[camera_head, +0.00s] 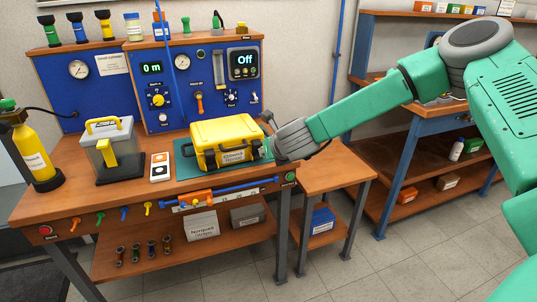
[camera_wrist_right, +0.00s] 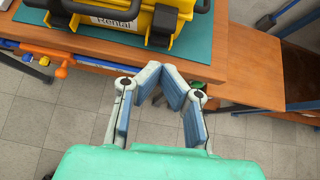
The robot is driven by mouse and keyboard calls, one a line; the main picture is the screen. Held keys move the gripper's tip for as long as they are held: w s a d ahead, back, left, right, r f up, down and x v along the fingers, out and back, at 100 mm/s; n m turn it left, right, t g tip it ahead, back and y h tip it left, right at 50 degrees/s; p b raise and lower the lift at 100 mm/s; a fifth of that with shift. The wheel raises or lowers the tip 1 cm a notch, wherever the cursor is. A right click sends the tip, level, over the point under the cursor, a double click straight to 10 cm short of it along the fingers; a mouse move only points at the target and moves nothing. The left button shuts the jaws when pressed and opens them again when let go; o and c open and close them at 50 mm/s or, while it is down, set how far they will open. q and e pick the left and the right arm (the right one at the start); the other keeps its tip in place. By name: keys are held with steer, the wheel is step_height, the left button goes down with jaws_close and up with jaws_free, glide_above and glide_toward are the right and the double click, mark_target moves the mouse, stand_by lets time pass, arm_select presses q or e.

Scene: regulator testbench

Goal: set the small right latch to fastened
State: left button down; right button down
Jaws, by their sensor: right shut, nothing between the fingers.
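A yellow case (camera_head: 226,133) with a black handle and a white label sits shut on a green mat (camera_head: 186,165) on the workbench. In the right wrist view the case front (camera_wrist_right: 118,8) shows at the top, with a black latch (camera_wrist_right: 163,22) right of the label. I cannot tell whether this latch is fastened. My right gripper (camera_wrist_right: 163,72) is shut and empty. Its fingertips are just in front of the bench edge, apart from the case in that view. My left gripper is not in view.
A clear box with a yellow handle (camera_head: 103,125) and a white switch panel (camera_head: 160,167) stand left of the case. A blue control panel (camera_head: 203,85) rises behind. A blue rod (camera_head: 220,187) runs along the bench front. A lower side table (camera_head: 335,178) is clear.

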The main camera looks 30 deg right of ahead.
steer(key=shift+w+a+r+p+v, duration=0.25)
steer(key=shift+w+r+p+v, duration=0.3)
steer(key=shift+v, duration=4.35)
steer(key=s+a+f+n+g+y, duration=0.1)
steer(key=s+a+f+n, duration=0.35)
steer(key=f+n, duration=0.25)
steer(key=s+a+f+n+g+y, duration=0.1)
steer(key=s+a+f+n+g, duration=0.15)
steer(key=s+f+n, duration=0.4)
steer(key=s+a+f+n+g, duration=0.1)
steer(key=s+a+f+n, duration=0.35)
steer(key=f+n, duration=0.35)
steer(key=s+d+f+n+g, duration=0.1)
steer(key=s+f+n+g, duration=0.1)
steer(key=s+n, duration=0.6)
steer(key=s+d+f+n+g, duration=0.2)
steer(key=s+f+n, duration=0.3)
steer(key=s+n, duration=0.4)
steer(key=s+g, duration=0.1)
steer(key=s, duration=0.1)
steer(key=shift+s+d+f, duration=0.25)
steer(key=shift+d+f, duration=0.05)
steer(key=shift+a, duration=0.2)
